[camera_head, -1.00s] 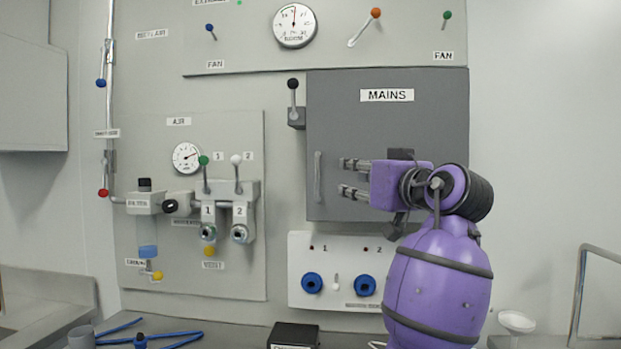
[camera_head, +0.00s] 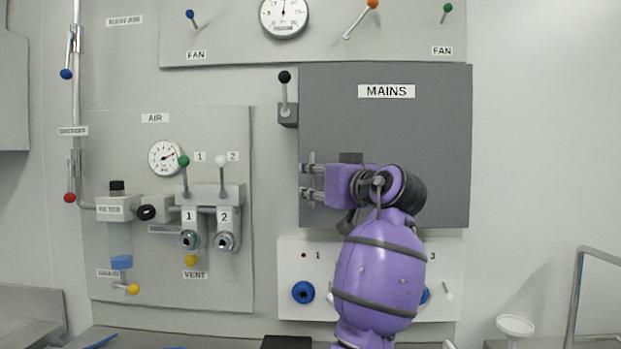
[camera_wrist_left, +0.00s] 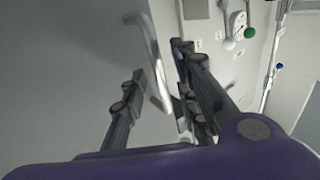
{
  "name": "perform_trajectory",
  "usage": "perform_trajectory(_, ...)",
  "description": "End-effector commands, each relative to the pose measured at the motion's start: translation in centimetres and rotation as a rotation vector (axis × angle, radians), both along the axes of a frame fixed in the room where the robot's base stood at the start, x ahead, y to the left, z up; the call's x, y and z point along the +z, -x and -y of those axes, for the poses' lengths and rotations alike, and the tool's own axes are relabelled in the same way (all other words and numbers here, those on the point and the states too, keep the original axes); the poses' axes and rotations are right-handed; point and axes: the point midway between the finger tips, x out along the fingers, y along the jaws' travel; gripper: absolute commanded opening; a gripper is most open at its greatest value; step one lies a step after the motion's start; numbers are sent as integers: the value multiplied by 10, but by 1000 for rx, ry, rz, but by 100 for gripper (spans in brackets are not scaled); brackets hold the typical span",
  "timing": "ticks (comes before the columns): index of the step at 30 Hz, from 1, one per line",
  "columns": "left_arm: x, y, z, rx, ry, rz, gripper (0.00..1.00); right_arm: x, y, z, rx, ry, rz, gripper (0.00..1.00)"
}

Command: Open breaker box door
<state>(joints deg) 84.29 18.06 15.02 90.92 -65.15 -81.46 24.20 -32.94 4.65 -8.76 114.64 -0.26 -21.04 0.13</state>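The breaker box door (camera_head: 420,135) is a dark grey panel labelled MAINS, and it looks shut. Its handle is a pale bar at the door's left side; in the head view it is largely hidden by my fingers. My left gripper (camera_head: 305,181) reaches across the door with its fingers pointing left, one above the other. In the left wrist view the handle (camera_wrist_left: 153,58) shows between the two separated fingers of my left gripper (camera_wrist_left: 158,66). The fingers look apart from the bar, with no clear grip. My right gripper is not in view.
A black-knobbed lever (camera_head: 285,90) stands just left of the door. A white panel (camera_head: 290,255) with blue sockets lies below it. The AIR panel (camera_head: 120,150) with a gauge and valves is farther left. The wall right of the door is bare.

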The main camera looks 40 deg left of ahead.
Motion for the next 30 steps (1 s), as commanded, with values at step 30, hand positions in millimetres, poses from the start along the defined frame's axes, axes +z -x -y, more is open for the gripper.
perform_trajectory(30,0,-8,-17,-1,0,-1,0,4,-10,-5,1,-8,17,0)
